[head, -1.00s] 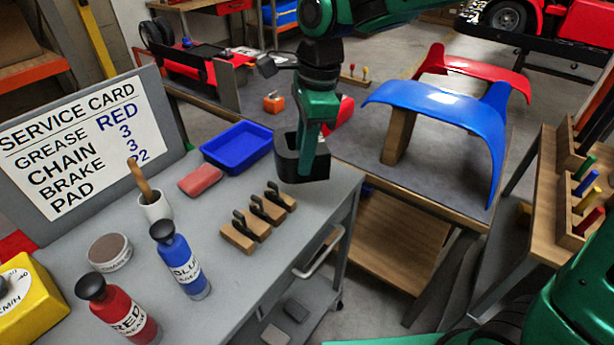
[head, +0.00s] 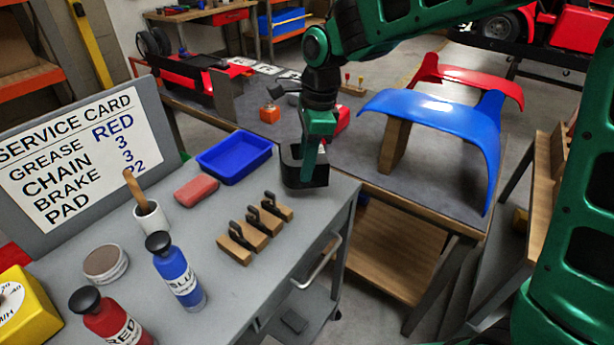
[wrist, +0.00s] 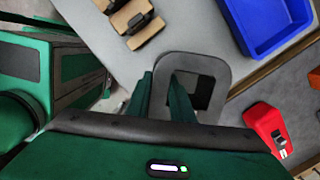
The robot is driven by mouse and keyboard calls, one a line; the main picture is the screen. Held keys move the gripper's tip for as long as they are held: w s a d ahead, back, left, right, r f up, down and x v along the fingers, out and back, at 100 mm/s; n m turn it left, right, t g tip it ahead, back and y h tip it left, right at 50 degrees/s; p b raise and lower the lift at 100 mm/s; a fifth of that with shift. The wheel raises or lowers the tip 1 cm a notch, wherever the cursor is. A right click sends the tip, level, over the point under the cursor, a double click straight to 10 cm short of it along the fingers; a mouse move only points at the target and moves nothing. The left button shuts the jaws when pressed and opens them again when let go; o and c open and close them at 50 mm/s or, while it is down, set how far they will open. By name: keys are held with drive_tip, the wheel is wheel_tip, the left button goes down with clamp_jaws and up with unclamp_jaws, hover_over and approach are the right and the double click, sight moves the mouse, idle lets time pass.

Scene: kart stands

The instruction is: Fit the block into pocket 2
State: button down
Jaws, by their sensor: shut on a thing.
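My gripper (head: 306,172) is at the far right corner of the grey cart, right of the blue tray. It is shut on one wall of a dark grey, box-like hollow piece (head: 318,178). In the wrist view, the piece (wrist: 218,62) has a rounded square outline and an opening, with my gripper's fingers (wrist: 165,85) across its left wall. I cannot tell whether it touches the cart. Several wooden blocks with black clips (head: 235,249) lie in a row on the cart. Which thing is the task's block is unclear, and no pocket marked 2 can be made out.
The blue tray (head: 206,163) and a red bar (head: 196,190) lie near my gripper. Blue (head: 180,278) and red (head: 105,318) bottles, a white cup (head: 151,219) and a sign (head: 65,150) stand on the cart (head: 225,295). A blue fender (head: 440,108) stands beyond.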

drive_tip(key=shift+w+d+f, duration=0.1)
drive_tip(key=shift+f, duration=2)
drive_tip(key=c, duration=1.6)
unclamp_jaws()
drive_tip(key=shift+o, duration=0.2)
drive_tip(key=r, duration=0.4)
drive_tip(key=d+r, duration=0.1)
drive_tip(key=r, duration=0.7)
drive_tip(key=shift+w+d, duration=0.1)
drive_tip(key=shift+d, duration=0.25)
